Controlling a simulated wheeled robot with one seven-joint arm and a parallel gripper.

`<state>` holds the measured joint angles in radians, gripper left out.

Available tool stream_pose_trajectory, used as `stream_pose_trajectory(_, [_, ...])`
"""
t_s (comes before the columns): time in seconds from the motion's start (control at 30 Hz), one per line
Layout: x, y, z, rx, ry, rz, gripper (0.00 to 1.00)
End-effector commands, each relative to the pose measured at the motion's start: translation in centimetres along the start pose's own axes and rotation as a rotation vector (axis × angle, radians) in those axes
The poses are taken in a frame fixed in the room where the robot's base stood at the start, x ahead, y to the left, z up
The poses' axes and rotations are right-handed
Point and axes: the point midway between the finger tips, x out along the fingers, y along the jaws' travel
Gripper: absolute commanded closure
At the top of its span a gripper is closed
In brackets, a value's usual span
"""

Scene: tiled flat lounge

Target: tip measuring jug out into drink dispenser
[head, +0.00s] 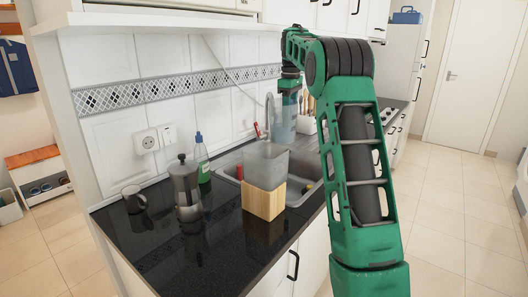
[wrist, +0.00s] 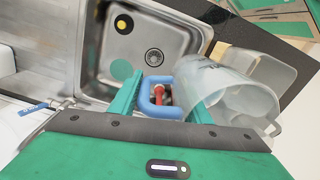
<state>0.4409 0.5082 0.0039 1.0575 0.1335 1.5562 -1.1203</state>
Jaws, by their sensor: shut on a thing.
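The measuring jug is a clear jug with a blue handle. In the wrist view my gripper (wrist: 160,100) is shut on the blue handle (wrist: 160,112), and the jug's body (wrist: 222,88) lies to its right. In the head view the jug (head: 285,124) hangs over the far part of the sink, below my gripper (head: 289,92). The drink dispenser (head: 266,166) is a frosted container on a wooden base, standing nearer to me by the sink, apart from the jug. A pale container partly behind the jug in the wrist view (wrist: 272,72) looks like it. The jug's contents are unclear.
A steel sink (wrist: 135,58) lies below my gripper. A moka pot (head: 186,190), a mug (head: 134,199) and a green bottle (head: 202,158) stand on the dark counter left of the dispenser. A utensil holder (head: 306,124) stands behind.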

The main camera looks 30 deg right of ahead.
Motion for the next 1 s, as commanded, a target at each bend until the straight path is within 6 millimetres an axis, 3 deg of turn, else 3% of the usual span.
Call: stream_pose_trajectory(1.0, [-2.8,-3.4,-0.3,0.003,0.002,0.489,0.97])
